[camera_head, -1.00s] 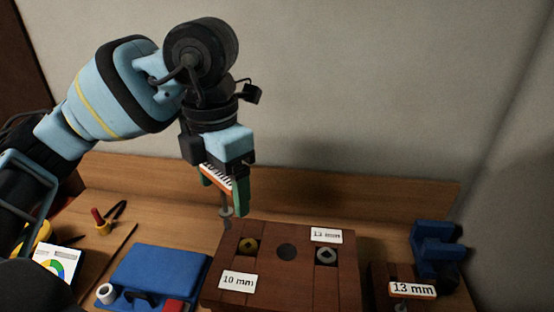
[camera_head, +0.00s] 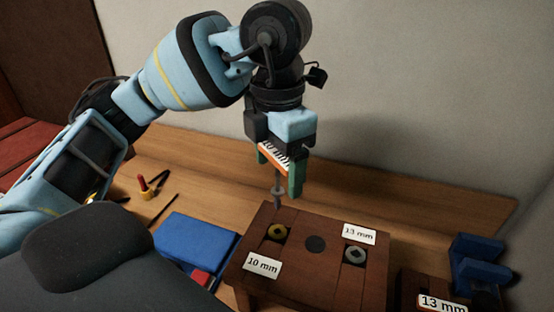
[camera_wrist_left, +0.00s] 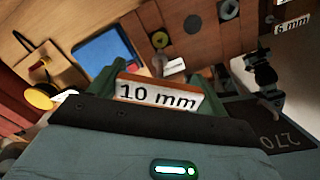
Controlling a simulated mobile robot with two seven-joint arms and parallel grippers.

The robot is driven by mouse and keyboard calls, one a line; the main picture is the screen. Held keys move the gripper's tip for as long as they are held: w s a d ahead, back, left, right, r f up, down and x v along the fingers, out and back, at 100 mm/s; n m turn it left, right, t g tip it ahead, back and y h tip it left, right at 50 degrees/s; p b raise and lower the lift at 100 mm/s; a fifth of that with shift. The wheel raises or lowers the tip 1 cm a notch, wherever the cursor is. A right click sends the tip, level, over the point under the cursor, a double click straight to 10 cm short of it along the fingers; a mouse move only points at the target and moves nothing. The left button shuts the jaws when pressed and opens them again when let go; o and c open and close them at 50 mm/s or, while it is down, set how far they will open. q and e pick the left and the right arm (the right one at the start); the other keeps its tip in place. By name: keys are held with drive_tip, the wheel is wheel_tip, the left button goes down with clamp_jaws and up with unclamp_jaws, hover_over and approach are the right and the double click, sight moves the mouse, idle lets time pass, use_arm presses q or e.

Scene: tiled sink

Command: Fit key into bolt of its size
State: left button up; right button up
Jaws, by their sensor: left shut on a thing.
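My left gripper (camera_head: 279,170) is shut on a key with an orange-edged body (camera_head: 274,158) and a thin grey shaft (camera_head: 278,190) pointing down. In the left wrist view the key's label (camera_wrist_left: 157,95) reads "10 mm". The shaft's lower end is above and behind the yellow bolt (camera_head: 277,232) in the head view, apart from it. The yellow bolt is in the brown board (camera_head: 316,282), beside a "10 mm" label (camera_head: 262,265). A grey bolt (camera_head: 355,255) sits at the right, by a "13 mm" label (camera_head: 359,234). My right gripper is not in view.
A dark round spot (camera_head: 315,244) lies between the bolts. A blue case (camera_head: 195,242) is left of the board. A blue vise-like thing (camera_head: 478,262) and another "13 mm" label (camera_head: 442,304) are at the right. A wooden ledge runs behind.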

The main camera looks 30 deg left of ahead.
sight(278, 190)
use_arm(q)
drive_tip(key=shift+f+b, duration=0.7)
drive_tip(key=shift+f, duration=2.1)
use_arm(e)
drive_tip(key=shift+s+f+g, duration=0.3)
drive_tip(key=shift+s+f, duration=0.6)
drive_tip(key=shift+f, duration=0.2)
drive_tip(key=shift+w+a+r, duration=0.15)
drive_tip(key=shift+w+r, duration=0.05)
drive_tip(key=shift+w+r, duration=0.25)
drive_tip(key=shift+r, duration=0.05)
use_arm(q)
drive_tip(key=shift+f, duration=0.35)
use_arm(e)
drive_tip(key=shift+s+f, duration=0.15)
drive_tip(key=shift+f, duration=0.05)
use_arm(q)
drive_tip(key=shift+f, duration=0.75)
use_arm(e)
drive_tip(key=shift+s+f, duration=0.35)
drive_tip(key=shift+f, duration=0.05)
use_arm(q)
drive_tip(key=shift+f, duration=0.55)
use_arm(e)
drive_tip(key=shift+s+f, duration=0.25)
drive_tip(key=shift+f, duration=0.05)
use_arm(q)
drive_tip(key=o, duration=1)
drive_tip(key=shift+o, duration=0.2)
